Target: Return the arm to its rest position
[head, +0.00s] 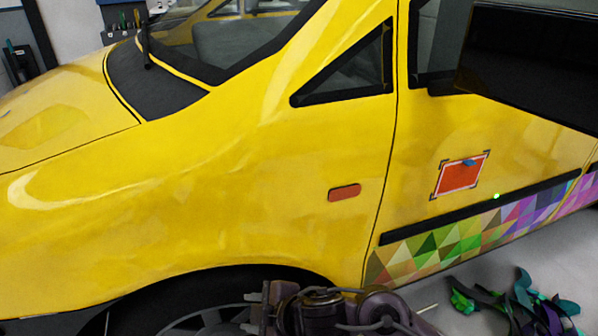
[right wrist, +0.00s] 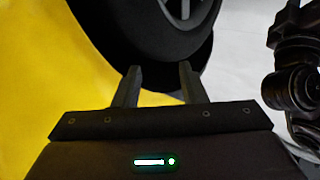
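My right arm (head: 345,312) shows at the bottom edge of the head view, low in front of the yellow car (head: 230,150) and its front wheel. In the right wrist view my right gripper (right wrist: 160,72) has its two fingers apart with nothing between them. The fingertips point toward the dark tyre (right wrist: 150,35), which lies beyond them. My left gripper is in neither view. A red-orange patch (head: 460,178) with a pale border and dark corner marks is on the car door. A small blue piece (head: 469,162) is at its top edge.
A multicoloured triangle-pattern strip (head: 440,246) runs along the lower door under a black trim strip (head: 480,208). A heap of green and purple scraps (head: 515,305) lies on the grey floor at lower right. A black panel (head: 530,55) covers part of the upper right.

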